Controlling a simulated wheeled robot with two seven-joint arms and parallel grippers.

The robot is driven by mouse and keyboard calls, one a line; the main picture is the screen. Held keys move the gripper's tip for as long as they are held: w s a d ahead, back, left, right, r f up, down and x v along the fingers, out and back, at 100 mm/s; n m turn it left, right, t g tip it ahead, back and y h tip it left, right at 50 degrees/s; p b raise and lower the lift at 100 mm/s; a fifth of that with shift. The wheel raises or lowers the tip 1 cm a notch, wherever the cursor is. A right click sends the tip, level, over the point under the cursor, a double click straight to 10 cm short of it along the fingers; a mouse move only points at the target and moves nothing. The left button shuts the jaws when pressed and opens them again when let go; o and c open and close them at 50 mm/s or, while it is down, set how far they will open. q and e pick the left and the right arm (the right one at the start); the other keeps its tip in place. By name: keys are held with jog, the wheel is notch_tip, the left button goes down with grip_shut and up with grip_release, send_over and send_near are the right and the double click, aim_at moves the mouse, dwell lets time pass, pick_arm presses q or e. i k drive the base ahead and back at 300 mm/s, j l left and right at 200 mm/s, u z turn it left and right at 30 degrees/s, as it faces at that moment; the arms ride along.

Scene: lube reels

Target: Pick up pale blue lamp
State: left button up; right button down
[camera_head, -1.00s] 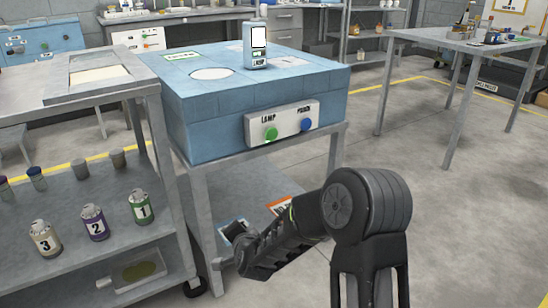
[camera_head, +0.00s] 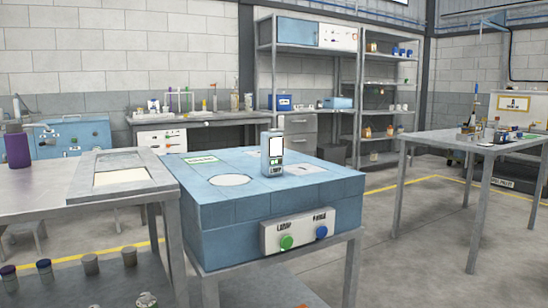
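The pale blue lamp (camera_head: 272,154) is a small upright block with a white lit panel and a label reading LAMP. It stands on top of the blue box-shaped station (camera_head: 225,211), near the middle of its top. The station's front has a panel with a green button (camera_head: 286,242) under LAMP and a blue button (camera_head: 322,232). Neither of my grippers shows in the head view.
A metal cart (camera_head: 80,203) stands at the left with small containers on its lower shelf. A metal table (camera_head: 480,146) with small items stands at the right. Shelving (camera_head: 308,65) stands behind. Open floor (camera_head: 420,230) lies between station and right table.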

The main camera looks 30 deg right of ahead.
aim_at(272, 144)
jog(key=z, duration=1.65)
jog(key=i+j+z, duration=0.2)
jog(key=i+j, duration=0.45)
jog(key=i, duration=0.2)
